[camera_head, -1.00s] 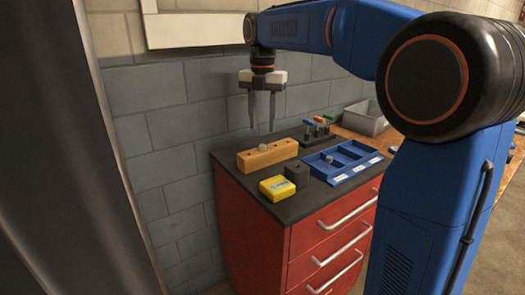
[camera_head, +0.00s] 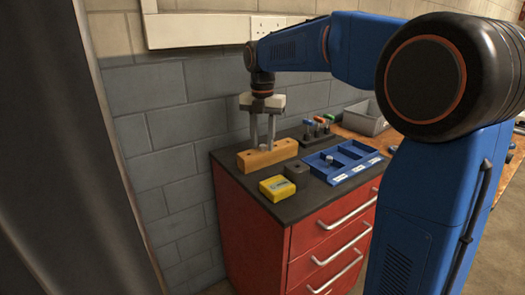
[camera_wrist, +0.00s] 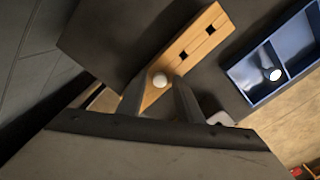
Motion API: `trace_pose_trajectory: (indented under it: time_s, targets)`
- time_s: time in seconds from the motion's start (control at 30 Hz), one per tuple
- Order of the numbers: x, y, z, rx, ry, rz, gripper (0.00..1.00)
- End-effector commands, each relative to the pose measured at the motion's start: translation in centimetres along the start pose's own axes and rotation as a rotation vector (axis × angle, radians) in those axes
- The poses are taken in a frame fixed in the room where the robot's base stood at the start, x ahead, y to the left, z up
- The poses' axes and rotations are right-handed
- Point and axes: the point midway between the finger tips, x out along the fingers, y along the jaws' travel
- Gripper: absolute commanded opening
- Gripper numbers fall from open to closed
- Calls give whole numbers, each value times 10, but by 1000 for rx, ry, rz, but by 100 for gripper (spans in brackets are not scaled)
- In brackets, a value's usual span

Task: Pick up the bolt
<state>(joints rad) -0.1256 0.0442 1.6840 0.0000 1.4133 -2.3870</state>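A bolt with a pale round head (camera_head: 263,148) stands in the wooden block (camera_head: 283,152) on the dark cabinet top; only its head shows. In the wrist view, the head (camera_wrist: 159,80) sits on the block (camera_wrist: 202,42) between my two fingers. My gripper (camera_head: 263,146) points straight down over the block, open, with one finger on each side of the bolt. In the wrist view, gaps show between the head and both fingers (camera_wrist: 157,90). A second bolt (camera_wrist: 272,74) lies in a compartment of the blue tray (camera_wrist: 240,72).
The blue tray (camera_head: 343,179), a yellow box (camera_head: 277,188) and a small dark block (camera_head: 297,172) share the red cabinet's top. A rack of coloured-handled tools (camera_head: 318,132) stands behind the tray. A grey bin (camera_head: 366,120) is at the back right. A block wall is close behind.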

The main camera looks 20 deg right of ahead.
Motion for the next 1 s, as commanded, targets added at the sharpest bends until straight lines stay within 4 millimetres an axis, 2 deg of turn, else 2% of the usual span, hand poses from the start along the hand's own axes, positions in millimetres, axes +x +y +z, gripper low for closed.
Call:
trace_pose_trajectory:
  time_s: [0.03, 0.1, 0.13, 0.5, 0.63, 1.0]
  targets:
    - [0, 0, 0, 0, 0, 0, 19]
    - [0, 0, 0, 0, 0, 0, 2]
    - [0, 0, 0, 0, 0, 0, 0]
    - [-6, 0, 0, 0, -1, 1, 0]
    - [-22, 0, 0, 0, -2, 2, 0]
    - [-85, 0, 0, 0, -1, 1, 0]
